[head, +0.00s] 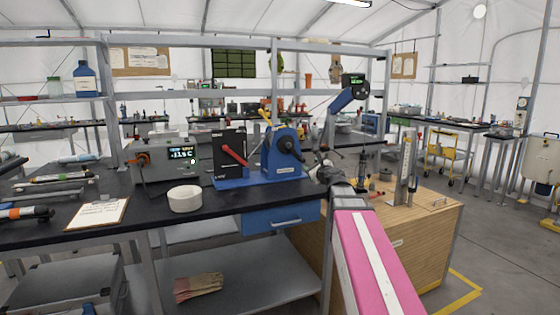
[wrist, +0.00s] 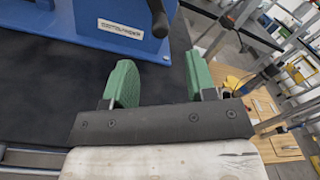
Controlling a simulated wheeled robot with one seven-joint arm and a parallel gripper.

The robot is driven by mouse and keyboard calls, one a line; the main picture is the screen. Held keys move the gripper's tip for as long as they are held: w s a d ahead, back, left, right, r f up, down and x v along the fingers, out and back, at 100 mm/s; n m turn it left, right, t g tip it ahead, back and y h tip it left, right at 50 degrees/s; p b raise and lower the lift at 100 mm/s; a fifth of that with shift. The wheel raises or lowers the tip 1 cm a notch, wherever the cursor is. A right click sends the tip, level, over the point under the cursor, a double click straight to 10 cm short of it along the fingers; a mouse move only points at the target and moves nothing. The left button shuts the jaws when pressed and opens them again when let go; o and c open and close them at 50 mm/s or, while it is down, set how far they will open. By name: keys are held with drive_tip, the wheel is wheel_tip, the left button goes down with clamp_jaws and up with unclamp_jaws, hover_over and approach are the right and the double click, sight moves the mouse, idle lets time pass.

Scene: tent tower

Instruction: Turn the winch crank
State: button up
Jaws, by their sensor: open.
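The winch (head: 283,158) is a blue housing near the right end of the black bench, with a round black hub and crank (head: 289,145) on its side facing me. In the wrist view the blue housing (wrist: 105,22) fills the upper left, and the dark crank handle (wrist: 157,18) shows at the top, cut off by the frame edge. My gripper (wrist: 161,78) has two green-padded fingers spread apart with nothing between them. The crank handle is beyond the fingertips, apart from them. In the head view my gripper (head: 326,168) is small and dark, just right of the winch.
A black panel with a red lever (head: 234,155) stands left of the winch. A white bowl-like roll (head: 185,198), a clipboard (head: 98,212) and a display box (head: 168,160) are on the bench (head: 140,205). A wooden cabinet (head: 420,225) with a vertical gauge (head: 406,168) stands at right.

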sight(304, 161)
drive_tip(key=x, duration=1)
drive_tip(key=shift+w, duration=0.15)
drive_tip(key=shift+f, duration=0.1)
clamp_jaws()
